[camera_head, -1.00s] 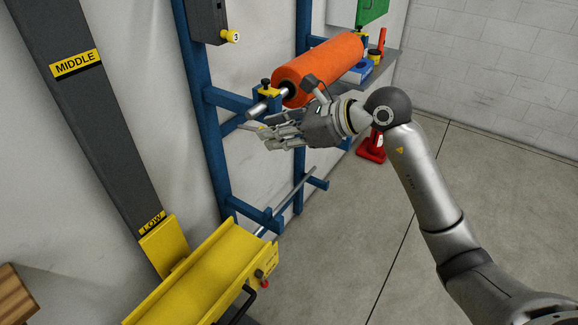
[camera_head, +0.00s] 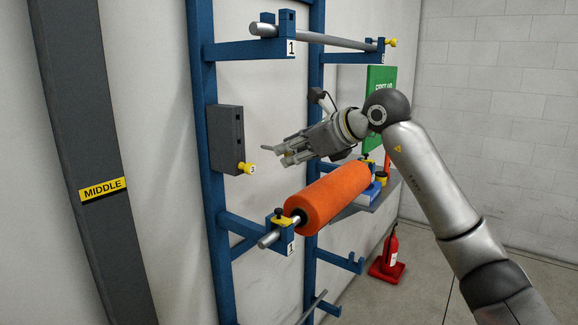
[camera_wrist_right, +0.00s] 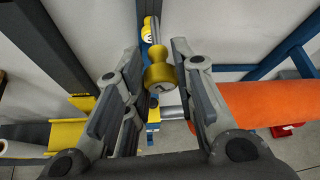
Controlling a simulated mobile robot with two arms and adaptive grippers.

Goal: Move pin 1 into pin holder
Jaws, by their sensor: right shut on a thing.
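My right gripper (camera_head: 286,153) is shut on a yellow-headed pin (camera_wrist_right: 158,77), which shows between its fingers in the right wrist view. The head bears a dark mark that I cannot read clearly. In the head view the fingers mostly hide this pin. The pin holder (camera_head: 224,137) is a dark grey block on the blue rack's left post. Another yellow pin, marked 3 (camera_head: 247,168), sits at its lower part. The gripper is to the right of the holder, apart from it. My left gripper is not in view.
An orange roll (camera_head: 330,198) on a metal bar lies just below my right gripper. A bare bar (camera_head: 325,39) rests on the upper arms marked 1, with a yellow knob (camera_head: 391,42) at its far end. A red extinguisher (camera_head: 391,245) stands on the floor.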

